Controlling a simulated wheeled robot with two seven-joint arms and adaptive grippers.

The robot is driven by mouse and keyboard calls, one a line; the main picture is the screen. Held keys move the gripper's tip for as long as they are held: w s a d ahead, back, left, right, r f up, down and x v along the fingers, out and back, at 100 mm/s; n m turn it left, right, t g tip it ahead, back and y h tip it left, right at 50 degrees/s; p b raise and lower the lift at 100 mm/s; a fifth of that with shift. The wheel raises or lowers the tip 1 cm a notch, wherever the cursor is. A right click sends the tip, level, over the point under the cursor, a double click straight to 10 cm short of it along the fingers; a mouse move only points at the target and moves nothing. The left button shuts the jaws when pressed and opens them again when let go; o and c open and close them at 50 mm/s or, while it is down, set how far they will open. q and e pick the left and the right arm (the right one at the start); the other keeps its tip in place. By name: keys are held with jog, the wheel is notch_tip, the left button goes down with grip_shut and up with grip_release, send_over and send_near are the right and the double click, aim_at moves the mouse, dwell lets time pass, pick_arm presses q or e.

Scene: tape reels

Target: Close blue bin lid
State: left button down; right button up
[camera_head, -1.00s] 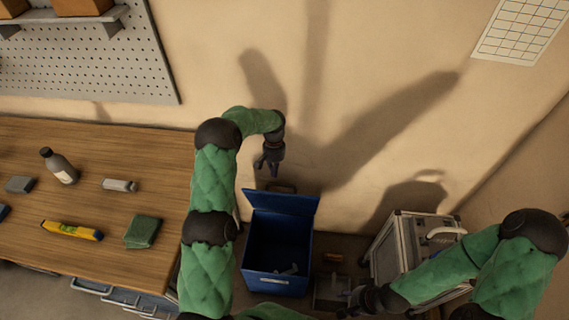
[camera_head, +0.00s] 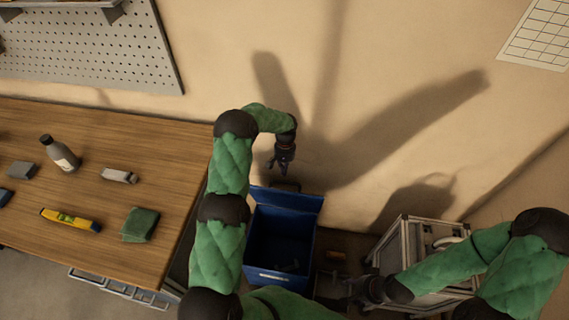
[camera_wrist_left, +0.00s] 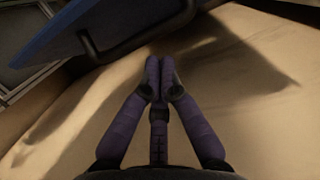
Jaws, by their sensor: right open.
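The blue bin (camera_head: 262,271) stands on the floor right of the table. Its lid (camera_head: 300,199) is raised, leaning back toward the wall, and the bin's mouth is open. In the left wrist view the lid (camera_wrist_left: 130,22) crosses the top, with a dark bar handle (camera_wrist_left: 92,48) on it. My left gripper (camera_head: 281,169) is just above and behind the lid's top edge, apart from it. Its fingertips meet with nothing between them in the left wrist view (camera_wrist_left: 160,72). My right gripper (camera_head: 346,299) is low, right of the bin, dark and hard to make out.
A wooden table (camera_head: 100,255) at left holds a bottle (camera_head: 60,153), a yellow level (camera_head: 70,220), a green cloth (camera_head: 140,225) and small blocks. A silver case (camera_head: 408,240) stands right of the bin. The wall (camera_head: 400,60) is close behind the lid.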

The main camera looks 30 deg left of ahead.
pick_arm(q)
jog(key=shift+s+f, duration=0.1)
jog(key=shift+f, duration=0.6)
